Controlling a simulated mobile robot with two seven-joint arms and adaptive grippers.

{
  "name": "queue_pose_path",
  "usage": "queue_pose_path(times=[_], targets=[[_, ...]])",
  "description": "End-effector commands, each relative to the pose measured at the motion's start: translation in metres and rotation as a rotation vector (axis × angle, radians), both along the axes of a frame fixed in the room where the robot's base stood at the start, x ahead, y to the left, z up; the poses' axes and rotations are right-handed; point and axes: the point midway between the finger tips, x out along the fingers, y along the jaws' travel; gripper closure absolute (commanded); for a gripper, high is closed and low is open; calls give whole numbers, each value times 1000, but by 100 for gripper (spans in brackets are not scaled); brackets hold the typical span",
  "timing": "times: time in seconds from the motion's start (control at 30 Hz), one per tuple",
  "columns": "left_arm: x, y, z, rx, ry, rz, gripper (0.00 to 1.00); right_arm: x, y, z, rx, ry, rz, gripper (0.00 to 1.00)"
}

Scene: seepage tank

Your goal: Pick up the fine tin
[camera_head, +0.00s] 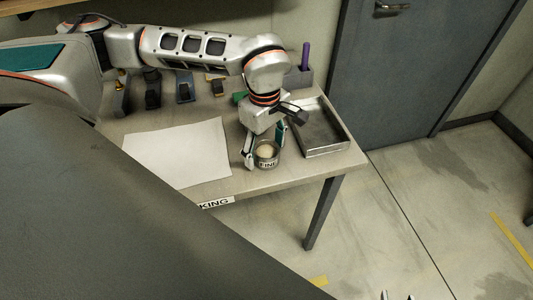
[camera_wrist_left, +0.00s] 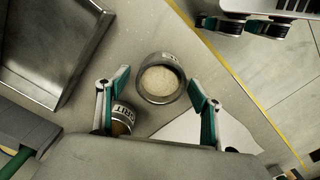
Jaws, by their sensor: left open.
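The fine tin (camera_head: 266,161) is a small grey open tin with pale contents, labelled FINE. It stands upright near the front edge of the table. My left gripper (camera_head: 265,148) points down over it with fingers open, one on each side. In the left wrist view the fine tin (camera_wrist_left: 163,101) shows between and just ahead of the fingertips of my left gripper (camera_wrist_left: 159,79); I cannot tell whether they touch it. Only tips of what looks like my right gripper (camera_head: 397,296) show at the bottom of the head view.
A second labelled tin (camera_wrist_left: 122,114) is partly hidden behind one finger. A metal tray (camera_head: 325,140) stands right of the fine tin. A white sheet (camera_head: 175,150) lies to its left. Blocks and a holder (camera_head: 300,76) line the back. The table (camera_head: 290,170) ends just in front.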

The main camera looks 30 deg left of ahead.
Motion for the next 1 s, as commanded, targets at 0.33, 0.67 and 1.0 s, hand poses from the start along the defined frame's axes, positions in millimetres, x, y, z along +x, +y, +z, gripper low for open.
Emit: queue_pose_path(times=[0.33, 0.67, 1.0], targets=[[0, 0, 0, 0, 0, 0, 79, 0, -1, -1, -1, 2, 0, 60], [0, 0, 3, 0, -1, 0, 79, -2, -1, -5, -3, 8, -1, 60], [2, 0, 45, -1, -5, 1, 79, -2, -1, -3, -2, 8, -1, 60]])
